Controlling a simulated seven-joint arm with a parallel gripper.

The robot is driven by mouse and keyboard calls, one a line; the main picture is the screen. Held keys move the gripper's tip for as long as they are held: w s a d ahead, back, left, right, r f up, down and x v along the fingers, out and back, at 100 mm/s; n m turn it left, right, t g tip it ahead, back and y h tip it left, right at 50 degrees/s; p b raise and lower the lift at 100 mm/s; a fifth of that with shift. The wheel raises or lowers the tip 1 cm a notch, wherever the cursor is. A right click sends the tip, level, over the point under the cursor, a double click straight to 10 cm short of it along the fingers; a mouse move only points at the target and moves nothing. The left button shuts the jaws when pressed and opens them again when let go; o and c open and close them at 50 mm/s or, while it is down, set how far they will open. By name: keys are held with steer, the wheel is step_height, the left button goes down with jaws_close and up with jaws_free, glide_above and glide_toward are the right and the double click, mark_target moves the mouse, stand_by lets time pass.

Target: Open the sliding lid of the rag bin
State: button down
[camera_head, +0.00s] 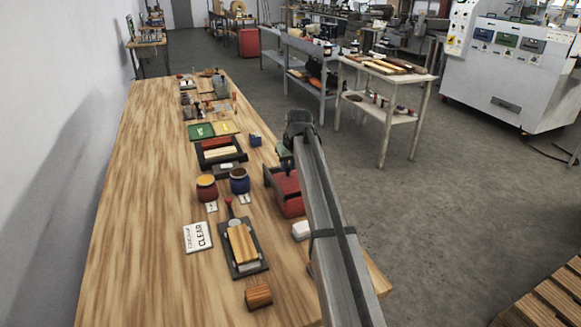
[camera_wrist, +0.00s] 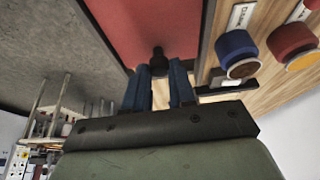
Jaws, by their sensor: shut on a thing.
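The rag bin (camera_head: 291,208) is a red box with dark edging, at the right side of the wooden bench in the head view. Its flat red lid (camera_wrist: 145,25) fills the top of the wrist view, with a dark edge on each side. A small black knob (camera_wrist: 158,58) stands on the lid. My gripper (camera_wrist: 159,78) has its two blue fingers on either side of this knob, shut on it. In the head view my arm partly covers the bin, and the fingertips and knob cannot be made out. Whether the lid has slid at all is unclear.
Blue (camera_head: 239,182) and red-brown (camera_head: 206,188) jars stand left of the bin. Nearer are a dark tray (camera_head: 262,268) with a wood block, a white "CLEAR" card (camera_head: 197,237) and a small wood piece (camera_head: 258,295). The bench's left side is clear.

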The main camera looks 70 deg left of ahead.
steer(key=a, duration=0.6)
steer(key=shift+a, duration=0.2)
steer(key=c, duration=0.9)
jaws_free()
steer(key=shift+c, duration=0.2)
steer(key=v, duration=1.3)
steer(key=shift+d+r, duration=0.2)
steer(key=shift+r, duration=0.1)
steer(key=shift+w, duration=0.1)
